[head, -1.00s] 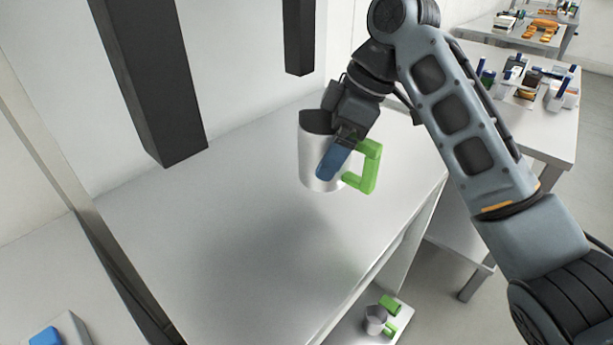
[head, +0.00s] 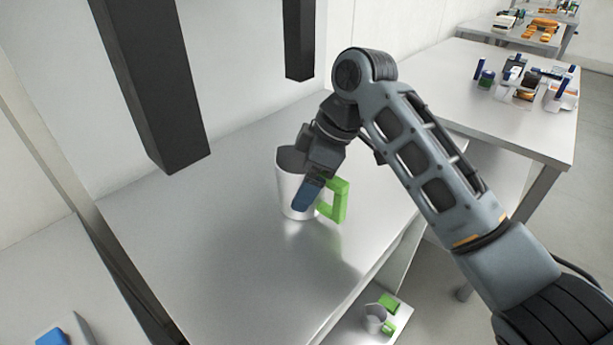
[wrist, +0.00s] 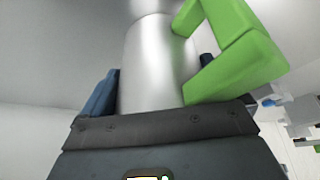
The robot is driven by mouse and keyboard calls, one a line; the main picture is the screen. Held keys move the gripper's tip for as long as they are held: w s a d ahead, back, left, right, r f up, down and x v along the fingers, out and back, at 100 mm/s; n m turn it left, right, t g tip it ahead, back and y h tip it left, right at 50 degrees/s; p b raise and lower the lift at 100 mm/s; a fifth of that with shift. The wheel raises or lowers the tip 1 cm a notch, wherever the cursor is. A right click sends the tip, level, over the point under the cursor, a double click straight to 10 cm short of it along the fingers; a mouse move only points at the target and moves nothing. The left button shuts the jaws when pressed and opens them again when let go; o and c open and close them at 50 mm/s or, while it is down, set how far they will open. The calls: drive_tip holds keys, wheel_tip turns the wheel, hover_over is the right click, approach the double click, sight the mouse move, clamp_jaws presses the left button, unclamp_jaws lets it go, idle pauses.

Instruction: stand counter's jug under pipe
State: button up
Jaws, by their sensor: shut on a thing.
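A silver jug (head: 288,190) with a green handle (head: 338,203) is upright over the metal counter (head: 220,262). My gripper (head: 308,195) is shut on the jug, with a blue finger on its near side. In the wrist view the jug (wrist: 157,65) stands between my blue fingers, with its green handle at the right. Whether its base touches the counter I cannot tell. A thick dark square pipe (head: 158,90) hangs to the left of the jug, and a second, thinner dark one (head: 299,40) hangs behind it.
A smaller silver cup (head: 374,318) with green parts sits on a low shelf at the counter's front. A table (head: 450,90) with several small items stands at the back right. A blue-topped object (head: 48,338) is at the lower left. The counter's middle is clear.

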drive_tip(key=o, duration=0.8)
drive_tip(key=shift+f, duration=0.1)
drive_tip(key=shift+c, duration=0.2)
drive_tip(key=v, duration=1.2)
drive_tip(key=shift+b, duration=0.4)
